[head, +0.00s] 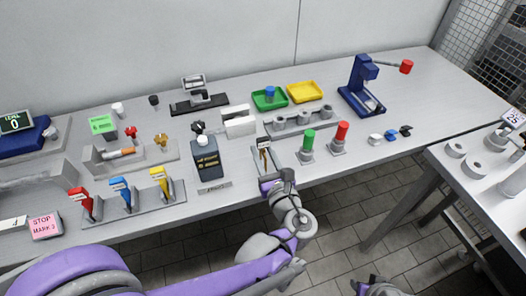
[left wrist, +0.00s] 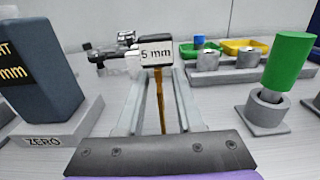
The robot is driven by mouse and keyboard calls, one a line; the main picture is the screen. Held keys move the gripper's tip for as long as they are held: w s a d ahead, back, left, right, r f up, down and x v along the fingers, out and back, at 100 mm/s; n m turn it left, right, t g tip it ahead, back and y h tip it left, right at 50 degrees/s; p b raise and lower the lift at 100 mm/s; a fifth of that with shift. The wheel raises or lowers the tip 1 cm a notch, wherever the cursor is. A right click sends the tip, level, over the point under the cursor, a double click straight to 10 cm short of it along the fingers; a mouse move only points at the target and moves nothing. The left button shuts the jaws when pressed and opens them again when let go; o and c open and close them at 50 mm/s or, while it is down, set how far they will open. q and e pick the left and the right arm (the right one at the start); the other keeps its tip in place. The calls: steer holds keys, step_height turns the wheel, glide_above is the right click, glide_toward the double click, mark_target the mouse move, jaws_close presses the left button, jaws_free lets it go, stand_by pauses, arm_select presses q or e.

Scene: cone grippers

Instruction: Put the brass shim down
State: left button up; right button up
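The brass shim (head: 264,158) is a thin brass strip with a white "5 mm" tag at its top, near the table's front edge. It also shows at the middle of the left wrist view (left wrist: 160,102). My left gripper (head: 263,150) is open. Its two grey fingers reach forward on either side of the strip, with a visible gap on each side. The tag stands at the far end, between or just beyond the fingertips. The strip's lower end is hidden behind the gripper's dark plate in the left wrist view. Part of my right arm (head: 376,287) shows at the bottom edge; its fingers are not clear.
A dark block on a "ZERO" base (head: 206,158) stands close on the left. Green (head: 308,142) and red (head: 341,132) cylinders stand in grey holders on the right. Green and yellow trays (head: 304,91) are behind. Some bare table (head: 235,155) lies left of the shim.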

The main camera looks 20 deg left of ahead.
arm_select(q)
steer(key=shift+r, duration=0.3)
steer(key=v, duration=1.2)
steer(key=shift+p, duration=0.45)
steer(key=shift+f, duration=0.15)
